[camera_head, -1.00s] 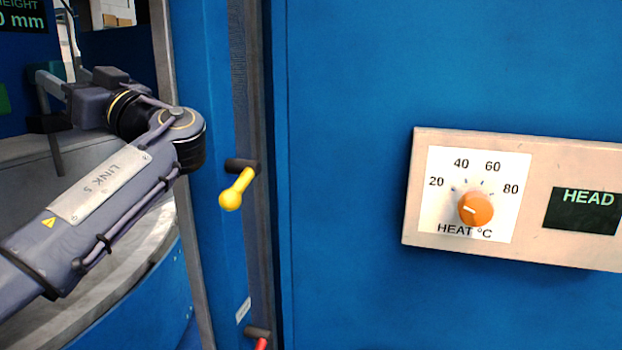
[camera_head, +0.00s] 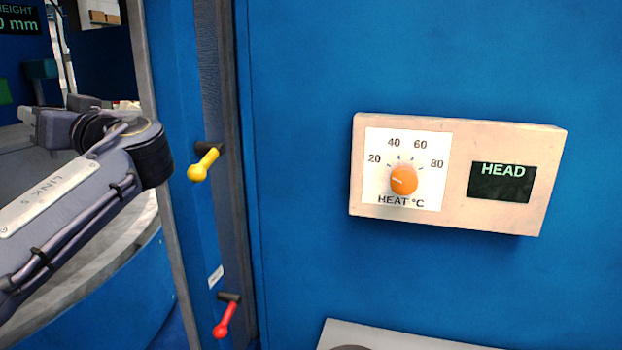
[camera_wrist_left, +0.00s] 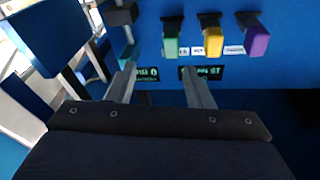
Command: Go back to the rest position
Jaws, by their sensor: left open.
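Beyond the fingers is a blue panel with green, yellow (camera_wrist_left: 213,42) and purple blocks and two small green-lettered displays. My right gripper is not in view.
The blue machine front carries a beige heat panel (camera_head: 458,214) with an orange knob (camera_head: 404,180). A yellow-handled lever (camera_head: 203,164) and a red-handled lever (camera_head: 227,317) stick out from the dark post right of my arm. A pale plate (camera_head: 385,338) shows at the bottom edge.

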